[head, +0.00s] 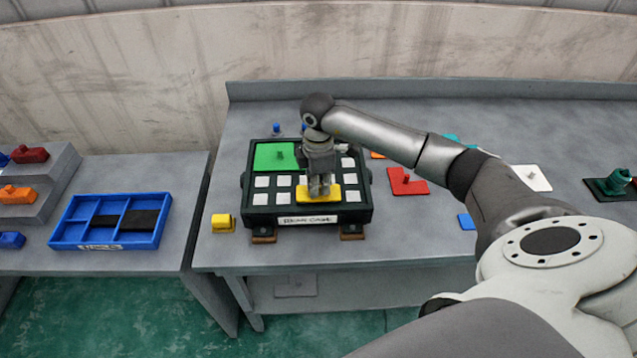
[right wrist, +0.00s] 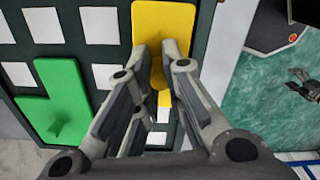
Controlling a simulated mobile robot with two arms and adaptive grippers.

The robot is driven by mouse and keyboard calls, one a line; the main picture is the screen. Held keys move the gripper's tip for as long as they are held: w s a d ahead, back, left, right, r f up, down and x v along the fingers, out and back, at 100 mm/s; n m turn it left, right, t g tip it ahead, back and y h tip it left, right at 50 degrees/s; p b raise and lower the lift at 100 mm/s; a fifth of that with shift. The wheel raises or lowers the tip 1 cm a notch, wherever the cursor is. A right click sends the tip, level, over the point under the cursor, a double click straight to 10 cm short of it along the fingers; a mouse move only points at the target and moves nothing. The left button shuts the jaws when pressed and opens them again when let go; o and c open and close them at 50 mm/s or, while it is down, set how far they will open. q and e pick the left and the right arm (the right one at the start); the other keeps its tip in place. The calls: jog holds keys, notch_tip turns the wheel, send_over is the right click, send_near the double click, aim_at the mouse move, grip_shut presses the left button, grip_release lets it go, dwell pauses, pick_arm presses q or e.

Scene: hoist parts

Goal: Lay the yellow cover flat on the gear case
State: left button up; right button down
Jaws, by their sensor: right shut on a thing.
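The gear case (head: 365,214) is a dark tray with white squares and a front label on the bench; it also fills much of the right wrist view (right wrist: 66,50). The yellow cover (head: 305,195) is over its front row, right of the middle. My right gripper (head: 319,188) points down from above and is shut on the yellow cover. In the right wrist view the fingers (right wrist: 160,65) close on the cover's handle, and the yellow plate (right wrist: 163,20) looks roughly flat over the squares. I cannot tell whether it touches the case.
A green cover (head: 268,157) lies in the case's back left corner. A yellow block (head: 222,223) stands left of the case. A red cover (head: 410,186), a white cover (head: 531,178) and a blue piece (head: 466,221) lie to the right. A blue tray (head: 68,236) is on the left table.

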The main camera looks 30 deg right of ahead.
jog(key=shift+f, duration=0.55)
pick_arm(q)
jog(key=shift+d+r, duration=0.2)
jog(key=shift+r, duration=0.2)
pick_arm(e)
jog(key=shift+f, duration=0.2)
jog(key=c, duration=1.5)
grip_release()
pick_arm(q)
jog(key=shift+f, duration=0.1)
pick_arm(e)
jog(key=shift+r, duration=0.1)
